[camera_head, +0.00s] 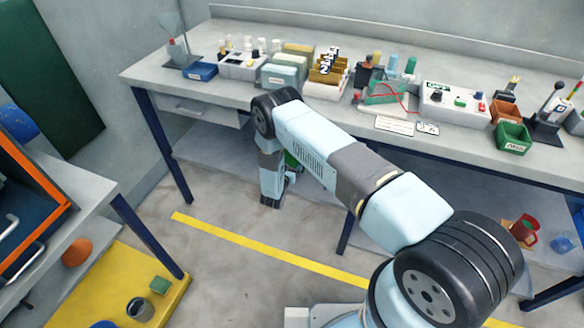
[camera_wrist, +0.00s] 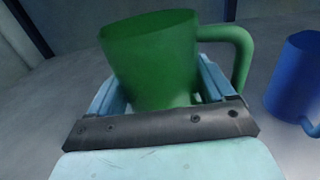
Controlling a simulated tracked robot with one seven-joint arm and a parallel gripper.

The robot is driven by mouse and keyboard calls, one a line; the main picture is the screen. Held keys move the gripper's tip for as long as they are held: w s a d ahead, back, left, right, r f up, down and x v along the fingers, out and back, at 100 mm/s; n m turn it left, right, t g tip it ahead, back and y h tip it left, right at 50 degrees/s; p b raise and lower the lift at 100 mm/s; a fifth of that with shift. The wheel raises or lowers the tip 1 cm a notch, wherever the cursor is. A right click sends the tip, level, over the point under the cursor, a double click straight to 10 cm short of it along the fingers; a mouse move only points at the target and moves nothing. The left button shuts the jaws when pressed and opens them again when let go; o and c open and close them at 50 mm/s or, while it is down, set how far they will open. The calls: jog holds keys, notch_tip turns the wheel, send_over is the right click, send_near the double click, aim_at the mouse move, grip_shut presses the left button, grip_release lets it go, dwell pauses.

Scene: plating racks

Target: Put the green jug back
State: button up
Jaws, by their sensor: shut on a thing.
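The green jug (camera_wrist: 155,55) stands between the fingers of my gripper (camera_wrist: 160,88) in the wrist view. The gripper is shut on its body. The jug's open rim faces up, and its handle (camera_wrist: 243,55) sticks out to the right. Its lower part is hidden by the gripper. In the head view only a small green patch of the jug (camera_head: 291,160) shows beside my forearm, under the workbench. My arm hides the fingers there.
A blue jug (camera_wrist: 295,75) stands close to the right, apart from the green one. Above is the workbench (camera_head: 215,92) with racks, boxes and instruments; its lower shelf (camera_head: 215,160) is mostly bare at left. A red jug (camera_head: 525,228) and another blue jug (camera_head: 562,243) stand farther right.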

jog(key=shift+w+a+f, duration=0.2)
jog(key=shift+w+f, duration=0.5)
jog(key=shift+f, duration=0.15)
jog(key=shift+w+a+f, duration=0.1)
jog(key=shift+w+f, duration=0.05)
jog(key=shift+f, duration=0.8)
jog(key=shift+w+f, duration=0.15)
jog(key=shift+f, duration=0.75)
jog(key=shift+f, duration=0.1)
jog(key=o, duration=1.3)
jog(key=shift+c, duration=0.2)
jog(key=v, duration=1.2)
